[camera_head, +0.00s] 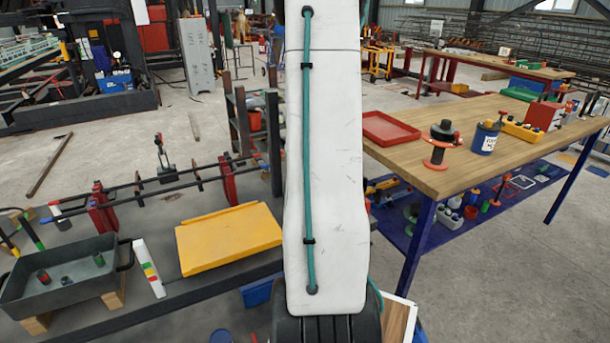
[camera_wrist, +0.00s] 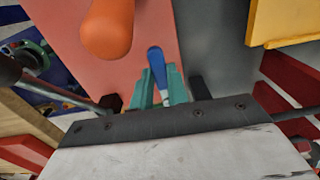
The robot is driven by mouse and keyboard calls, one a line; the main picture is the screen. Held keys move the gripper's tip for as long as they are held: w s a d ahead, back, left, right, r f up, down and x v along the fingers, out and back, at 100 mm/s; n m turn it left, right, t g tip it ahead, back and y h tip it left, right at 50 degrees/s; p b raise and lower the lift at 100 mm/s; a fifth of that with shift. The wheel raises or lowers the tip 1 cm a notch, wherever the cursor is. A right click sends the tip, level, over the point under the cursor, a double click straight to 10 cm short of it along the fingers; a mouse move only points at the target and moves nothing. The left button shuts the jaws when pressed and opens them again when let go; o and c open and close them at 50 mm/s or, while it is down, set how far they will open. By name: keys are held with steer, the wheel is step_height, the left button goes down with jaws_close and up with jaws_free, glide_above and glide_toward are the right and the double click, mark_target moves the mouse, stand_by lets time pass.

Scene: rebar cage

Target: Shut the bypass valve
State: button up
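In the wrist view, a blue-handled lever (camera_wrist: 156,58) with a pale metal shank stands in front of a salmon-coloured panel. A large orange handle (camera_wrist: 106,28) is above and left of it. Neither carries a readable label, so I cannot tell which belongs to the bypass valve. My gripper (camera_wrist: 162,82) has teal fingers, one on each side of the blue lever, with its blue end reaching past them. Whether the fingers press on it is unclear. In the head view my own arm covers the middle, and the gripper and lever are hidden.
A yellow tray (camera_head: 229,238) and a dark grey tub (camera_head: 60,283) lie at lower left, near red clamps (camera_head: 103,211) on a dark bar. A wooden workbench (camera_head: 470,160) with a red tray (camera_head: 389,129) stands at right. Open floor shows at far left.

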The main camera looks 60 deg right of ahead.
steer(key=o, duration=0.4)
steer(key=shift+r, duration=3.95)
